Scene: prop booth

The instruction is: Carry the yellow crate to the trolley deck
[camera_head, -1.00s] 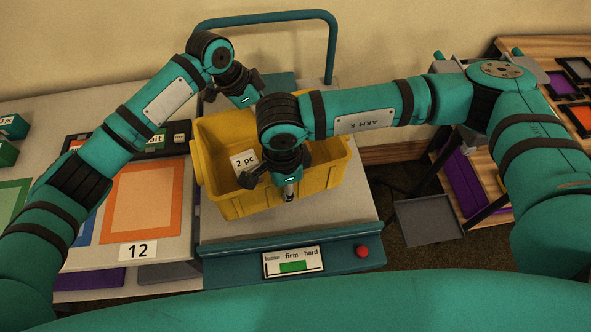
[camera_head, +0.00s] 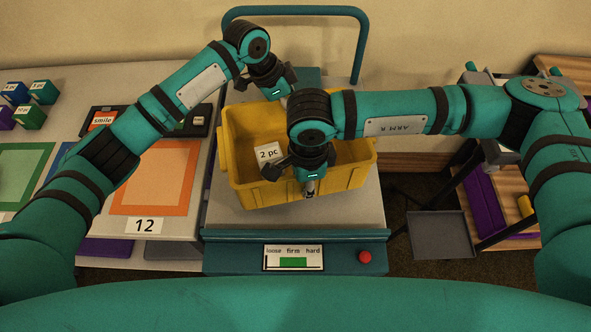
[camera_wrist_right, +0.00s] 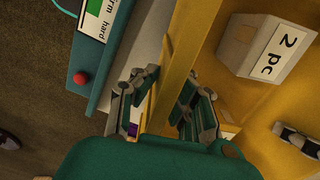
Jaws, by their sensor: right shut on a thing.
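The yellow crate (camera_head: 246,182) is over the grey deck (camera_head: 345,212) of a teal-framed unit with a tall rear handle, which looks like the trolley. I cannot tell whether it rests there or is slightly raised. A pale block (camera_head: 268,153) marked "2 pc" is inside. My right gripper (camera_head: 309,187) is shut on the crate's near wall; the right wrist view shows its fingers (camera_wrist_right: 167,105) on both sides of this wall (camera_wrist_right: 183,45). My left gripper (camera_head: 277,92) is at the crate's far side; its fingertips are too hidden to judge.
The teal front panel has a loose-firm-hard gauge (camera_head: 293,257) and a red button (camera_head: 365,257). A table with an orange mat (camera_head: 160,178) and small boxes (camera_head: 43,91) is left. A grey tray (camera_head: 440,235) and wooden shelving are right. The teal handle (camera_head: 300,11) stands behind.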

